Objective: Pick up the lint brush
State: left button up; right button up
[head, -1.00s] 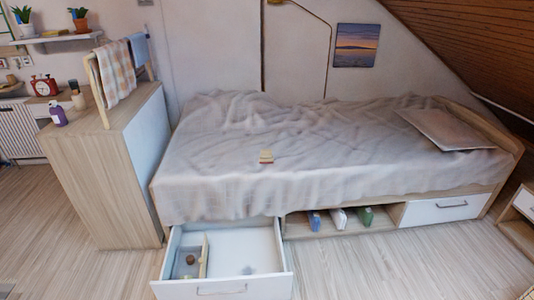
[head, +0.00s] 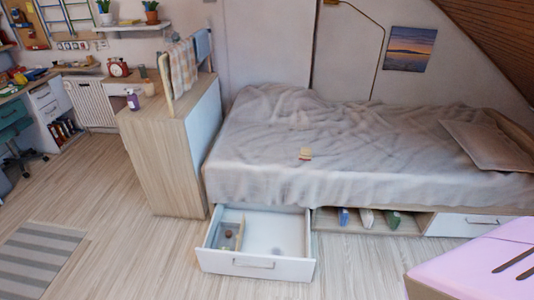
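I cannot make out the lint brush for certain. Neither of my grippers is in view.
A wooden cabinet (head: 165,160) with a purple bottle (head: 133,100) stands left of the bed (head: 270,170). A pink-topped piece (head: 465,270) with dark bars is at the lower right. The floor (head: 140,250) between the striped rug (head: 40,258) and drawer is clear.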

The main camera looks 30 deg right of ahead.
aim_at(305, 155)
jog(key=i+l+u, duration=0.1)
jog(key=l+u, duration=1.05)
jog(key=l, duration=0.25)
jog(key=k+l+u, duration=0.1)
jog(key=l+u, duration=0.15)
jog(key=l, duration=0.2)
jog(key=k+l, duration=0.1)
jog(key=l, duration=0.25)
jog(key=k+l+u, duration=0.15)
jog(key=l, duration=0.6)
jog(key=k+l, duration=0.1)
jog(key=l, duration=0.3)
jog(key=k+l, duration=0.15)
jog(key=l, duration=0.25)
jog(key=k+l, duration=0.1)
jog(key=l, duration=0.25)
jog(key=k+l+u, duration=0.1)
jog(key=l, duration=0.3)
jog(key=k+l, duration=0.15)
jog(key=l, duration=0.25)
jog(key=k+l, duration=0.1)
jog(key=l, duration=0.25)
